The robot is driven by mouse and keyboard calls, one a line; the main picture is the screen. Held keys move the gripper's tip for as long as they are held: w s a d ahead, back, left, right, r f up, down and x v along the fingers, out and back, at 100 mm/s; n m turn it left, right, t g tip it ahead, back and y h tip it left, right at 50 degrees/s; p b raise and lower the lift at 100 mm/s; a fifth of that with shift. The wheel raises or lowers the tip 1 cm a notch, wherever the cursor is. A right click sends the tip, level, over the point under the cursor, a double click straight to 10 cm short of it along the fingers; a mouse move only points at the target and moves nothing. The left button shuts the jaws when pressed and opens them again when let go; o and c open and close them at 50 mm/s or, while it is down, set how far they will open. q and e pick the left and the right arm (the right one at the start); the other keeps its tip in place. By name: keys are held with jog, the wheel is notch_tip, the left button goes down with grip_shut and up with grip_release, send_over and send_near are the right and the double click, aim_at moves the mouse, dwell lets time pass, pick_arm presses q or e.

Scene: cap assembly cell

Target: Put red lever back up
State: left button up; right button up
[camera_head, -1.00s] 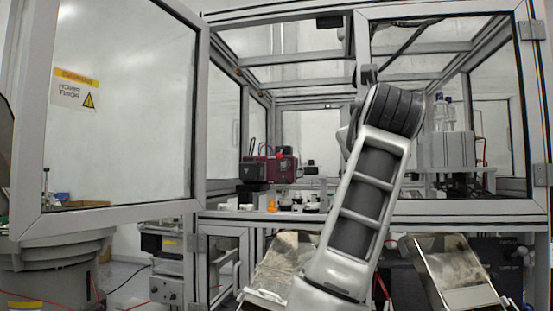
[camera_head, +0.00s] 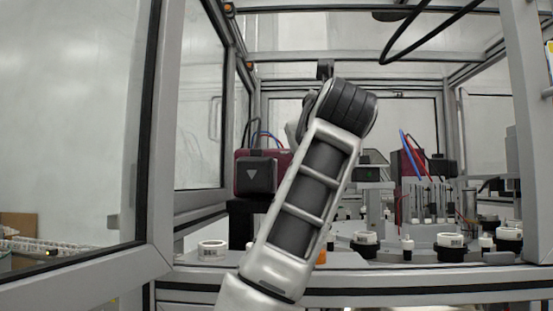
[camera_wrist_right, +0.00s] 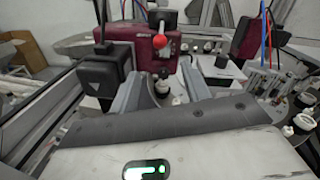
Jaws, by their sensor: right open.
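The red lever shows as a red ball knob (camera_wrist_right: 159,41) on the front of a dark red machine (camera_wrist_right: 130,58) in the right wrist view. A short pale rod runs up from the ball, so the knob sits at the lower end. My right gripper (camera_wrist_right: 164,70) is open and empty, its two grey fingers pointing toward the machine below the knob and apart from it. In the head view, my right arm stands in front of the dark red machine (camera_head: 282,160) and hides the lever and the right gripper. My left gripper is not in view.
A black box (camera_head: 255,176) projects from the machine's front left. White round parts, such as one at left (camera_head: 212,250), and black-ringed holders (camera_head: 450,247) stand on the grey worktop. An open glass door (camera_head: 75,120) is at left, and a frame post (camera_head: 528,120) is at right.

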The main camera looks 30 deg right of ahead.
jog(key=p+x, duration=0.2)
jog(key=x, duration=0.5)
jog(key=p+x, duration=0.3)
jog(key=x, duration=0.5)
jog(key=shift+r, duration=0.2)
jog(key=shift+w+d+p, duration=0.15)
jog(key=shift+w+p, duration=0.15)
jog(key=shift+w, duration=0.05)
jog(key=shift+w+d+f, duration=0.1)
jog(key=shift+w, duration=0.1)
grip_shut()
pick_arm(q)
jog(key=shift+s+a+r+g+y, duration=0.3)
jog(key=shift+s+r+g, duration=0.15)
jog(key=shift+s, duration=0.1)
pick_arm(e)
jog(key=shift+s, duration=0.1)
